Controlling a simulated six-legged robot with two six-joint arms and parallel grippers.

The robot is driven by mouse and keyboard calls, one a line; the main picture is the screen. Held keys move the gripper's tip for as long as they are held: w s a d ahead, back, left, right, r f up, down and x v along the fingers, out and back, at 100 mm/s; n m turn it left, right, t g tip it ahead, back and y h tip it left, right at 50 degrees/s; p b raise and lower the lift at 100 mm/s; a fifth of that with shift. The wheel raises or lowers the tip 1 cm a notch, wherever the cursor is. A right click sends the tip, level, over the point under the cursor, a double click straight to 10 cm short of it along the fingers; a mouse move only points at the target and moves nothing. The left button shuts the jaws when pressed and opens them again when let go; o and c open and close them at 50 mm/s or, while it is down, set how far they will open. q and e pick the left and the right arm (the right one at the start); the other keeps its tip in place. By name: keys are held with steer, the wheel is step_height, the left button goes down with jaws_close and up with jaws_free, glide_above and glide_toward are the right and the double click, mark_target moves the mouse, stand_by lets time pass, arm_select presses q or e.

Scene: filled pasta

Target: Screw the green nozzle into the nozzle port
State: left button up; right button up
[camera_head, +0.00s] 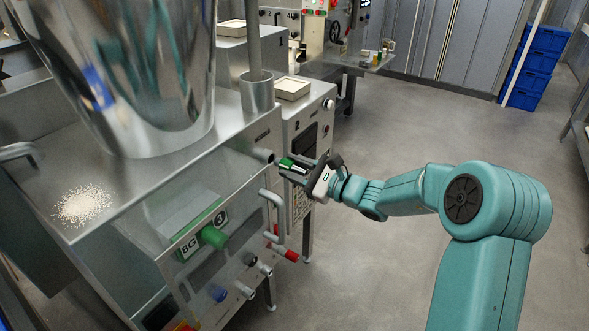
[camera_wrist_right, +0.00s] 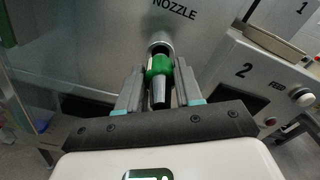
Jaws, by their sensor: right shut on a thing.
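My right gripper (camera_head: 288,165) is shut on the green nozzle (camera_head: 292,164), beside the side wall of the steel machine. In the right wrist view the nozzle (camera_wrist_right: 158,66) sits between the two fingers (camera_wrist_right: 159,92), its green collar toward the machine and its dark tapered tip toward the camera. The nozzle port (camera_wrist_right: 160,47) is a round metal stub under the word "NOZZLE", directly behind the collar and roughly in line with it. The port also shows in the head view (camera_head: 266,156), just left of the fingertips. I cannot tell whether nozzle and port touch. My left gripper is out of view.
A large shiny hopper (camera_head: 140,90) stands on the steel machine top, with a pale crumb pile (camera_head: 86,205) nearby. Handles and knobs, one handle red-tipped (camera_head: 284,252), stick out below the port. A second machine marked 2 (camera_wrist_right: 262,75) stands close behind. The floor at right is open.

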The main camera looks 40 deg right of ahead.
mark_target(306, 173)
steer(key=shift+b, duration=0.55)
stand_by(0.9)
steer(key=shift+x, duration=1.15)
stand_by(0.3)
steer(key=shift+b, duration=0.5)
stand_by(0.5)
steer(key=o, duration=1.4)
steer(key=shift+w, duration=0.1)
steer(key=shift+b+v, duration=0.9)
steer(key=shift+v, duration=2.55)
